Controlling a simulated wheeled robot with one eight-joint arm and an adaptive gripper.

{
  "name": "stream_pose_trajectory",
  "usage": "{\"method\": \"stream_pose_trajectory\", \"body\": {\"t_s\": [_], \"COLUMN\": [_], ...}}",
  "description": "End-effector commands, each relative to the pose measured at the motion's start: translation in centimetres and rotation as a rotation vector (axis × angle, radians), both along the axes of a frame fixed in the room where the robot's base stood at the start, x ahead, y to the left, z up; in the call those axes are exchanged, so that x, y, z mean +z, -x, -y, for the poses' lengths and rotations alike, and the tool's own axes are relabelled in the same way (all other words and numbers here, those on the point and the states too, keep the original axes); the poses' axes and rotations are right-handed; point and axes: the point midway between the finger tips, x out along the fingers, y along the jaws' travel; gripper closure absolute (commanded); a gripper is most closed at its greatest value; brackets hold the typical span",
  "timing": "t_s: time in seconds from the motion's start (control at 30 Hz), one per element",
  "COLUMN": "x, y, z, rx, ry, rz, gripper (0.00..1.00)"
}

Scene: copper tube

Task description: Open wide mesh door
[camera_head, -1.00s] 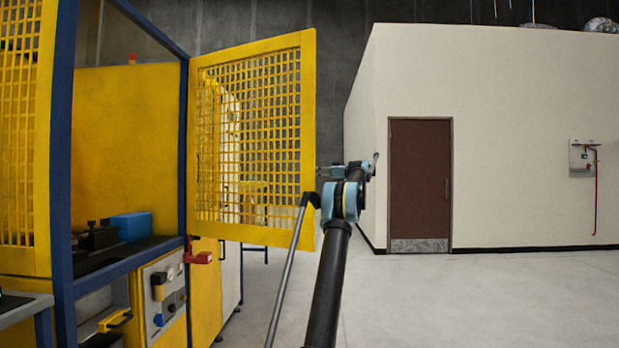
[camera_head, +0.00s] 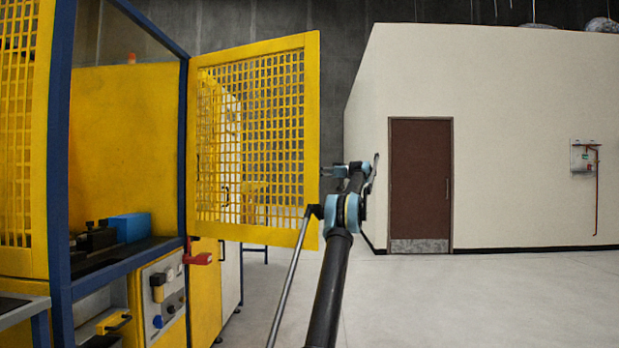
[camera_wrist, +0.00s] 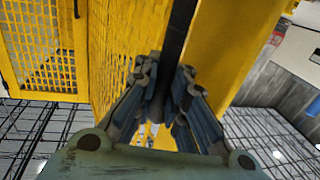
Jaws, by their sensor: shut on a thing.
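The wide yellow mesh door (camera_head: 312,120) stands swung out from the blue frame of the yellow machine, with an open gap to its left. In the wrist view the door's yellow edge (camera_wrist: 220,45) fills the middle. A dark bar handle (camera_wrist: 182,25) runs along it and down between my fingers. My gripper (camera_wrist: 165,100) is closed around this handle. In the head view my gripper (camera_head: 328,171) is at the door's free right edge, small and partly hidden by my arm; the handle cannot be made out there.
Inside the machine are a blue box (camera_head: 130,227) and dark fixtures. A red part (camera_head: 200,258) juts out at the lower door corner, above a control panel (camera_head: 165,290). Another yellow mesh panel (camera_head: 20,130) is at the far left. The floor (camera_head: 470,300) to the right is clear.

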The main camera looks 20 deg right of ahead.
Motion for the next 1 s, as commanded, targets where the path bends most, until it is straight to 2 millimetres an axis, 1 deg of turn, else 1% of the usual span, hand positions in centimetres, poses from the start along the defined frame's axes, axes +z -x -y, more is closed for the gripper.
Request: {"method": "stream_pose_trajectory", "body": {"t_s": [0.03,0.07,0.1,0.37,0.4,0.47,0.5,0.67,0.9,1.0], "x": [0.1,0.1,0.0,0.0,0.0,0.0,0.0,0.0,-0.2,-0.9], "y": [0.0,0.0,0.0,0.1,0.1,0.1,0.1,0.1,0.3,0.9], "z": [0.0,0.0,0.1,0.3,0.3,0.3,0.4,1.3,4.1,5.3], "rx": [0.000,-0.001,-0.002,-0.003,-0.003,-0.003,-0.004,-0.013,-0.043,-0.062], "ry": [-0.001,-0.001,-0.001,0.000,0.000,0.000,0.000,0.000,0.014,0.051], "rz": [0.000,0.000,0.000,0.000,0.000,0.000,0.000,0.000,-0.017,-0.067], "gripper": [0.84,0.78,0.69,0.68,0.77,0.90,0.99,1.00,1.00,1.00]}}
